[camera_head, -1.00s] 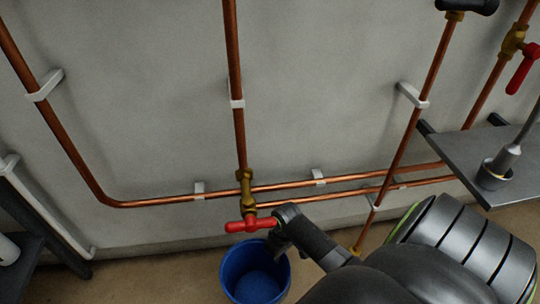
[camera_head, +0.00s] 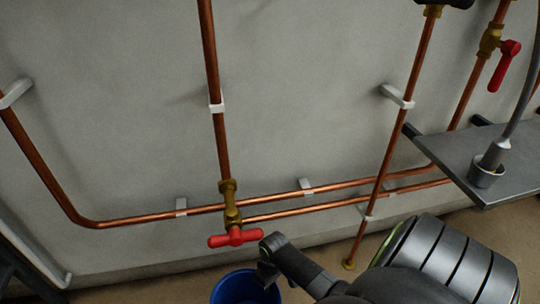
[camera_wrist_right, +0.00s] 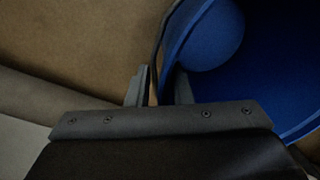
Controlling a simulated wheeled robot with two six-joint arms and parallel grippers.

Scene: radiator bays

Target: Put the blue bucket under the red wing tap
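The blue bucket (camera_head: 240,290) stands on the floor at the bottom of the head view, cut off by the frame edge. Its blue inside (camera_wrist_right: 280,70) fills the right of the right wrist view. The red wing tap (camera_head: 234,238) is on a brass valve at the low end of a vertical copper pipe, just above the bucket in the picture. My right gripper (camera_head: 268,262) is down at the bucket's right side. In the wrist view its fingers (camera_wrist_right: 160,88) stand apart, one on each side of the bucket's rim, with a gap showing. My left gripper is out of view.
A red lever tap (camera_head: 505,65) is on a pipe at the upper right. A grey shelf (camera_head: 450,150) holding a grey object (camera_head: 490,165) juts out at the right. Copper pipes run along the wall (camera_head: 300,100). Bare floor (camera_head: 400,225) shows below the wall.

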